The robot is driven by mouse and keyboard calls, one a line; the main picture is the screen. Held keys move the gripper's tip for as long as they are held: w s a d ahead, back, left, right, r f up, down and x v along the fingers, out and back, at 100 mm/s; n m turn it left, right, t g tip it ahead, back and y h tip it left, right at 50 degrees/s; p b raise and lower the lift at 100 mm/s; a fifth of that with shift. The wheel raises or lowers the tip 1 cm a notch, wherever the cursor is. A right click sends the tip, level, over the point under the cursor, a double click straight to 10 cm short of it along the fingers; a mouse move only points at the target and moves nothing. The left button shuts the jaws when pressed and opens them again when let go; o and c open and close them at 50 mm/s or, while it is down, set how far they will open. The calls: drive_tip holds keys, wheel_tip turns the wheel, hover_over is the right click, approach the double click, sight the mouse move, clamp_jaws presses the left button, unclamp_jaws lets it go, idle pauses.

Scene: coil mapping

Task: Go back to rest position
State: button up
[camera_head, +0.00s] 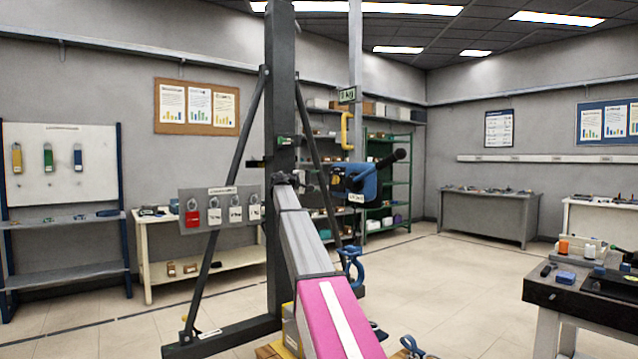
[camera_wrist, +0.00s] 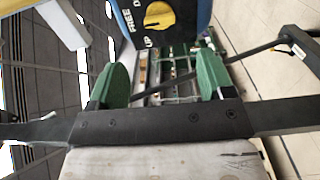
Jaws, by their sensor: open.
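My gripper (camera_wrist: 163,75) shows in the wrist view with its two green fingers spread apart. Nothing is between them. A blue box (camera_wrist: 204,14) with a yellow round selector (camera_wrist: 158,16) and white lettering, including "FREE", lies beyond the fingers at the top. It appears apart from them. In the head view a blue box (camera_head: 368,186) with a black crank handle sits right of a dark upright post (camera_head: 281,90). I cannot clearly make out the gripper's fingers in the head view.
The post has slanted braces and a dark floor beam (camera_head: 225,338). A panel with padlocks (camera_head: 222,210) hangs left of the post. A blue hook (camera_head: 350,265) hangs below the box. A dark-topped bench (camera_head: 560,292) stands at the right. The floor (camera_head: 450,290) between is clear.

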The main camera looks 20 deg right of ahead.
drive_tip(key=s+a+f+g+y, duration=0.1)
drive_tip(key=s+a+f+y, duration=0.15)
drive_tip(key=s+f, duration=0.75)
drive_tip(key=s+a+f+y, duration=0.2)
drive_tip(key=f+y, duration=0.1)
drive_tip(key=f, duration=1.5)
drive_tip(key=s+a+f+g+y, duration=0.1)
drive_tip(key=s+a+f+y, duration=0.2)
drive_tip(key=s+f, duration=0.75)
drive_tip(key=s+a+f+m+g+y, duration=0.2)
drive_tip(key=s+a+f+y, duration=0.2)
drive_tip(key=s+f, duration=0.9)
drive_tip(key=s+a+f+m+g+y, duration=0.2)
drive_tip(key=s+a+f+y, duration=0.2)
drive_tip(key=s+a+f, duration=0.4)
drive_tip(key=s+f, duration=0.5)
drive_tip(key=s, duration=0.1)
drive_tip(key=shift+f, duration=0.3)
